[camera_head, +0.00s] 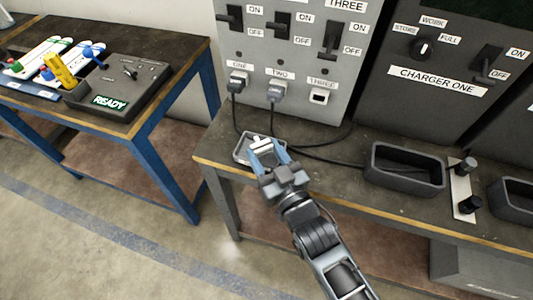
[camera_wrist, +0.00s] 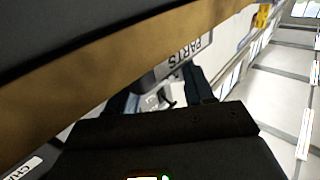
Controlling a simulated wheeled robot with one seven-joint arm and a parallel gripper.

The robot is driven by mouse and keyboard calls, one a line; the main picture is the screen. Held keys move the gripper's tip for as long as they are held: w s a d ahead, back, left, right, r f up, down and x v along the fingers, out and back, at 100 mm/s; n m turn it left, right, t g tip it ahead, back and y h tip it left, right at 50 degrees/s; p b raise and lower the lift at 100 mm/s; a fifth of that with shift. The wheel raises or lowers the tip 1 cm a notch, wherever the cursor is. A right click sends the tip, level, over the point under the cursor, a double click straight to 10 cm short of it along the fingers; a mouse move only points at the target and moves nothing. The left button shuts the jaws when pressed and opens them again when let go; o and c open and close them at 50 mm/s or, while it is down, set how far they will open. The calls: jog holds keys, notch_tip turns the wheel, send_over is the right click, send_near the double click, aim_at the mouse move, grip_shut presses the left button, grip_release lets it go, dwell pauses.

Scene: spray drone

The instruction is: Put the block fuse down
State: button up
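My gripper (camera_head: 264,146) is low at the near left corner of the bench, with its tips at a shallow grey tray (camera_head: 240,157). In the wrist view, the tray (camera_wrist: 203,45) carries the word PARTS. A small white piece, seemingly the block fuse (camera_head: 261,143), lies between the fingertips. It also shows between the dark fingers in the wrist view (camera_wrist: 151,101). The fingers stand apart with the white piece between them. I cannot tell whether they press on it or whether it rests on the tray floor.
A grey panel (camera_head: 262,58) with switches and plugged cables stands behind the tray. An empty dark bin (camera_head: 404,178) and a white plate with black knobs (camera_head: 463,190) sit to the right. A blue-framed table (camera_head: 165,110) with a READY box stands left across a gap.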

jog(key=o, duration=0.4)
jog(key=shift+s+d+f, duration=0.1)
jog(key=shift+d+f, duration=0.05)
jog(key=shift+f, duration=0.6)
jog(key=shift+d, duration=0.2)
jog(key=shift+r+p, duration=0.35)
jog(key=v, duration=0.4)
jog(key=r+v, duration=0.1)
jog(key=v, duration=0.2)
jog(key=b+v, duration=0.1)
jog(key=v, duration=0.3)
jog(key=shift+s+r, duration=0.15)
jog(key=shift+s, duration=0.2)
